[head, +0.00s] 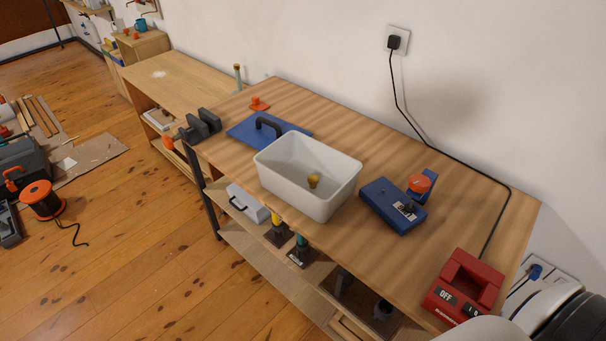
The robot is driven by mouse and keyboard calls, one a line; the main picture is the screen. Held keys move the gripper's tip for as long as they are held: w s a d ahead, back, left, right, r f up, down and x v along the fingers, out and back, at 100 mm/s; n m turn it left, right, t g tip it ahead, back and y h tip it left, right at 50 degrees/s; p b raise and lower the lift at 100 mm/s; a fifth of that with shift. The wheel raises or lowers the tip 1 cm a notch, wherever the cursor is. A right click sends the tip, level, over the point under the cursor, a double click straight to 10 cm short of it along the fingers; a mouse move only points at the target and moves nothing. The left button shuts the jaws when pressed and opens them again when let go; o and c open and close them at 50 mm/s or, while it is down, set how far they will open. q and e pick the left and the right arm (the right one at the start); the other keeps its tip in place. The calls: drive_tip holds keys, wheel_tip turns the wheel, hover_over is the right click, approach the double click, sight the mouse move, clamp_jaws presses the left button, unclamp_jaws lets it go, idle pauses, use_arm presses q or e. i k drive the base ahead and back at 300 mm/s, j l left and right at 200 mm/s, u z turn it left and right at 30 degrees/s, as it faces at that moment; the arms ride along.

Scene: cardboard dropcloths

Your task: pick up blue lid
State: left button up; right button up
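The blue lid (247,131) lies flat on the wooden workbench (400,165), towards its far left end. A dark arched handle (267,122) stands up on it. Its near right side is partly hidden behind a white open bin (291,185); I cannot tell if they touch. Neither of my grippers shows in the head view. Only a white and black part of my arm shows at the bottom right corner.
A dark vise (203,125) sits at the left edge and an orange item (259,103) behind the lid. A blue tool (393,205) and red switch box (463,287) with a cable stand to the right.

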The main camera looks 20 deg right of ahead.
sight(260, 129)
drive_tip(key=i+j, duration=0.55)
drive_tip(key=i+j+z, duration=0.15)
drive_tip(key=z, duration=0.35)
drive_tip(key=i+j+z, duration=0.1)
drive_tip(key=j+z, duration=0.15)
drive_tip(key=z, duration=0.2)
drive_tip(key=j+z, duration=0.25)
drive_tip(key=z, duration=0.25)
